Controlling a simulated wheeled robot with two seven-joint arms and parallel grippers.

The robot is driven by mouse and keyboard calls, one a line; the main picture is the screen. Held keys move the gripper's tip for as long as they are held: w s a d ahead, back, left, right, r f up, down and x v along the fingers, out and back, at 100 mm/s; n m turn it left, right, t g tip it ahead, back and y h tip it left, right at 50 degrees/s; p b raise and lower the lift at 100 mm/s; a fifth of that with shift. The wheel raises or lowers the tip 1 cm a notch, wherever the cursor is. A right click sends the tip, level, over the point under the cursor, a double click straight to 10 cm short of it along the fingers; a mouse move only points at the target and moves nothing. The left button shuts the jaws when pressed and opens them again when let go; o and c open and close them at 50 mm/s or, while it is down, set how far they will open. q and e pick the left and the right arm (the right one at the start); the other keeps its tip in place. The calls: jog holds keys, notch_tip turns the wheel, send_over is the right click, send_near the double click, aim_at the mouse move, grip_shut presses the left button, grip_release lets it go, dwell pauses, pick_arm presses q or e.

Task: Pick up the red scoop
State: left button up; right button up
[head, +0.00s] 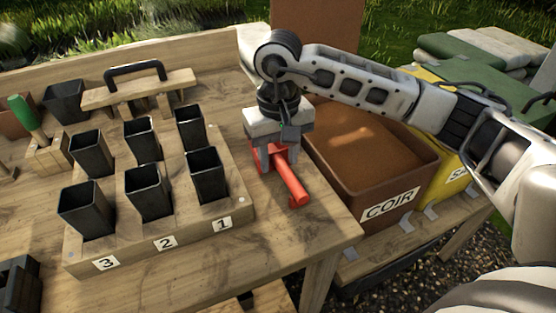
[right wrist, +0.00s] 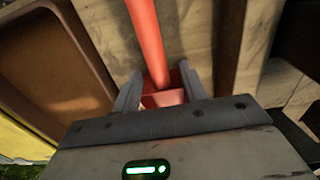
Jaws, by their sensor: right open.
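The red scoop (head: 293,184) lies on the wooden table, between the rack of black pots and the COIR bin. Its handle points toward the table's front edge in the head view. My right gripper (head: 272,163) is pointing down over the scoop and partly hides it. In the right wrist view the red scoop (right wrist: 147,40) runs between the two fingers of my open right gripper (right wrist: 158,88), with a finger on either side. I cannot tell whether the fingers touch it. My left gripper is not in view.
The brown COIR bin (head: 433,169) stands close to the right of the scoop. A wooden rack (head: 160,250) with several black pots stands to the left. A green-handled tool (head: 27,114) sits at the far left. Bare table (head: 300,235) lies in front of the scoop.

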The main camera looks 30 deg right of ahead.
jog(key=shift+f, duration=0.85)
grip_shut()
jog(key=shift+r, duration=0.15)
